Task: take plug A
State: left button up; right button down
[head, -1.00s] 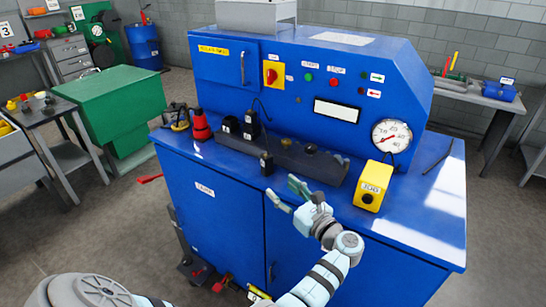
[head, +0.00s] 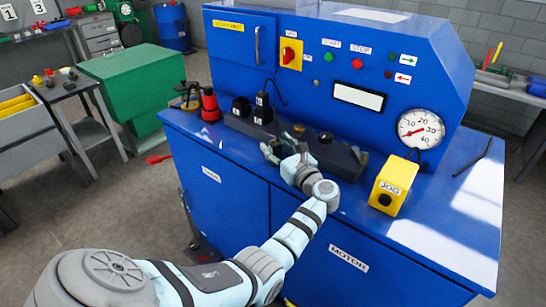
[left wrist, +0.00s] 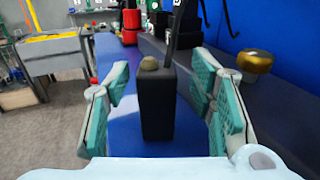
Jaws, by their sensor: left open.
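A black upright block-shaped plug (left wrist: 157,105) with a brass button on top and a dark cable rising behind it stands between my left fingers in the left wrist view. No letter is readable on it, so I cannot tell if it is plug A. My left gripper (left wrist: 160,92) is open, with a teal-padded finger on each side and visible gaps to the plug. In the head view my left gripper (head: 283,148) is at the front of the dark rail and largely hides that plug. Two more black plugs (head: 241,106) (head: 262,108) stand farther back, with small white labels. My right gripper is not in view.
The dark rail (head: 343,161) runs along the blue bench, with a brass knob (left wrist: 254,61) on it. A red bottle-like object (head: 210,104) stands left, a yellow JOG box (head: 393,185) right. The blue panel (head: 440,85) rises behind. The bench's front left top is clear.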

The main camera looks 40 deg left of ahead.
pick_arm(q)
jog(key=shift+w+a, duration=0.25)
jog(key=shift+a, duration=0.05)
jog(key=shift+s+r, duration=0.2)
jog(key=shift+s, duration=0.25)
jog(key=c, duration=1.1)
jog(key=shift+w, duration=0.15)
grip_shut()
